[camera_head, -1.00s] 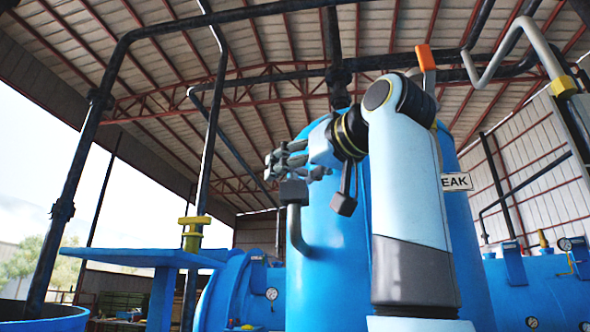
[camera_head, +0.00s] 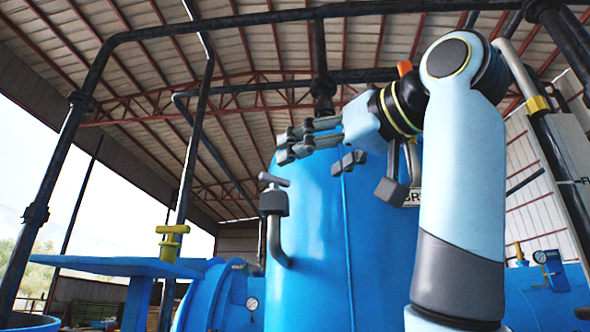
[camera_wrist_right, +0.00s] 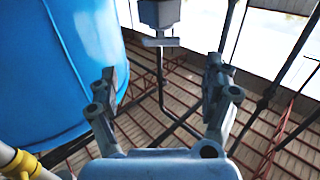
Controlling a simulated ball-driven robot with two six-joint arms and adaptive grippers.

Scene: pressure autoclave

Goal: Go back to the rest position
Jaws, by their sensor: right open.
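My right gripper (camera_head: 302,146) is open and empty, in front of the big blue tank (camera_head: 310,230). Its fingers point left in the head view. In the right wrist view the two fingers of the gripper (camera_wrist_right: 162,82) stand wide apart with nothing between them. A grey box-shaped fitting (camera_head: 273,202) with a small bar handle on top sits on a bent grey pipe (camera_head: 276,245), below and left of the gripper and apart from it in the picture. The fitting also shows at the top of the right wrist view (camera_wrist_right: 160,14). My left gripper is in neither view.
Dark pipes (camera_head: 190,140) run upright and overhead. A yellow-collared grey pipe (camera_head: 537,104) is at the right behind my arm. A yellow-ringed pipe (camera_wrist_right: 22,163) is low in the right wrist view.

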